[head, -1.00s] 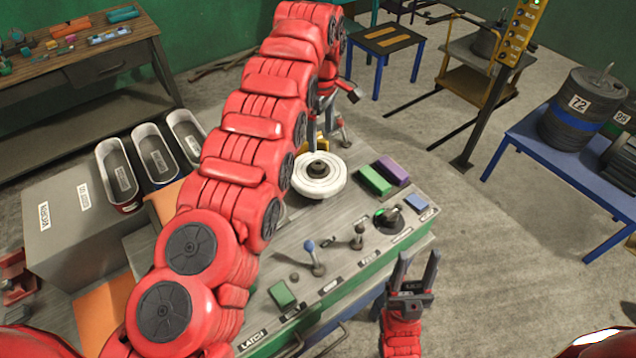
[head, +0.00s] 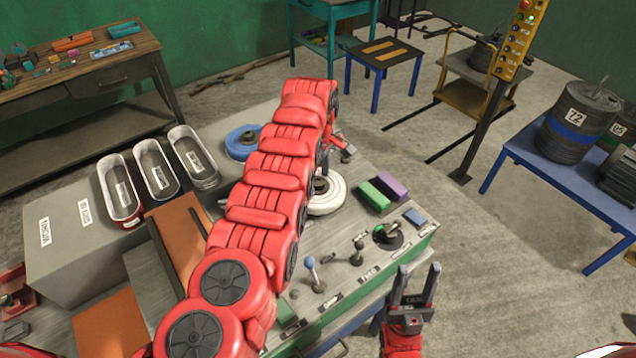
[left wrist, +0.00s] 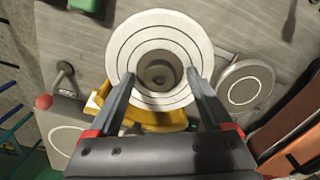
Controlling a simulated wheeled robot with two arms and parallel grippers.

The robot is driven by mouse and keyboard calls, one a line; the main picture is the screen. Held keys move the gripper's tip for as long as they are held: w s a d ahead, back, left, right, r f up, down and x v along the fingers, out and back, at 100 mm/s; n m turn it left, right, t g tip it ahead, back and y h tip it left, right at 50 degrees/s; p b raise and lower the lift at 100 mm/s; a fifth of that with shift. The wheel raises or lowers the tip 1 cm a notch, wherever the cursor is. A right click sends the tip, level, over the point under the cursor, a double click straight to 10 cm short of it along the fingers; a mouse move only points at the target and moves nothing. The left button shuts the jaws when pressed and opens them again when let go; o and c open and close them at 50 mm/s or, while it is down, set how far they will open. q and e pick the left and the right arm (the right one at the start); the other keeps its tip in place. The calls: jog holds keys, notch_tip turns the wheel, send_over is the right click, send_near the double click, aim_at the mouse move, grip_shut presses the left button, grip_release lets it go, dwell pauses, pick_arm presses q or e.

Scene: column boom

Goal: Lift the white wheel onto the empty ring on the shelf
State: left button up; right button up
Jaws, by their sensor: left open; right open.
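The white wheel (head: 328,197) lies flat on the grey bench, partly covered by my left arm in the head view. In the left wrist view the wheel (left wrist: 160,28) shows concentric rings and a dark hollow hub. My left gripper (left wrist: 161,78) is open, its fingertips on either side of the hub in the picture; I cannot tell whether they touch. A yellow bracket (left wrist: 155,126) shows at the wheel's edge. My right gripper (head: 415,285) is open and empty in front of the bench. I cannot identify the empty ring for certain; a flat round disc (left wrist: 245,85) lies beside the wheel.
A blue wheel (head: 242,142) sits behind my left arm. Green (head: 373,197) and purple (head: 392,186) blocks and several levers stand on the bench. Three labelled bins (head: 155,168) are at left. A blue table (head: 560,168) with dark drums is at right. Open floor lies between.

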pick_arm(q)
jog(key=shift+f, duration=0.25)
grip_shut()
dwell(0.4)
